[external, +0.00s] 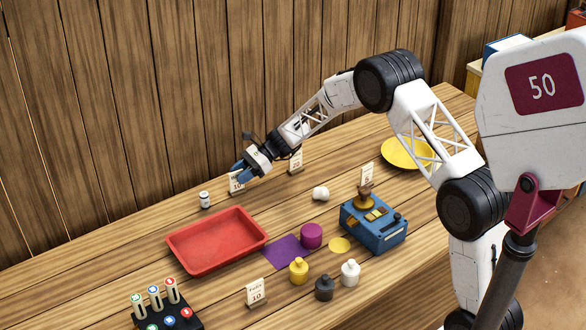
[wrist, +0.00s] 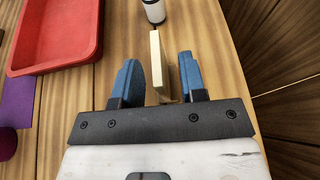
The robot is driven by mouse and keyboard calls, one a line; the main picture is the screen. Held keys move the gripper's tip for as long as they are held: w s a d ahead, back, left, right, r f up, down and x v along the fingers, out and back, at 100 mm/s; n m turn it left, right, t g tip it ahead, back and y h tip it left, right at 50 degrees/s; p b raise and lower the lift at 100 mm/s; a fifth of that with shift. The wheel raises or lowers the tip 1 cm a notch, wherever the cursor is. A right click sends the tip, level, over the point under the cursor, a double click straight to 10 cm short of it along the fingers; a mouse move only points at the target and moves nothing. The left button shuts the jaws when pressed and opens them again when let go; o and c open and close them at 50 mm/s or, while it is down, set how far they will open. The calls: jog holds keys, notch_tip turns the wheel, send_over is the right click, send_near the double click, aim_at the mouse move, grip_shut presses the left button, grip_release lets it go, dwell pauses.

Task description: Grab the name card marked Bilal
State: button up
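My gripper (external: 243,172) is low over the back of the table, at a pale name card (external: 236,186). In the wrist view the card (wrist: 157,60) stands edge-on between the two blue fingers, with gaps on both sides, wider on the left. The fingers are open around it. Its name cannot be read, and the gripper partly hides it in the external view. Other cards stand behind the gripper to the right (external: 296,162), by the blue device (external: 367,174) and at the front (external: 257,292). Their names are too small to read surely, so I cannot tell which says Bilal.
A small white jar (external: 205,200) stands just beyond the card. A red tray (external: 215,240) lies in front. A blue device (external: 374,224), purple cylinder (external: 311,236), several weights (external: 299,271) and a yellow plate (external: 406,153) are to the right. The wooden wall (external: 200,90) is close behind.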

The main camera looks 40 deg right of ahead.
jog(key=shift+x, duration=0.95)
grip_shut()
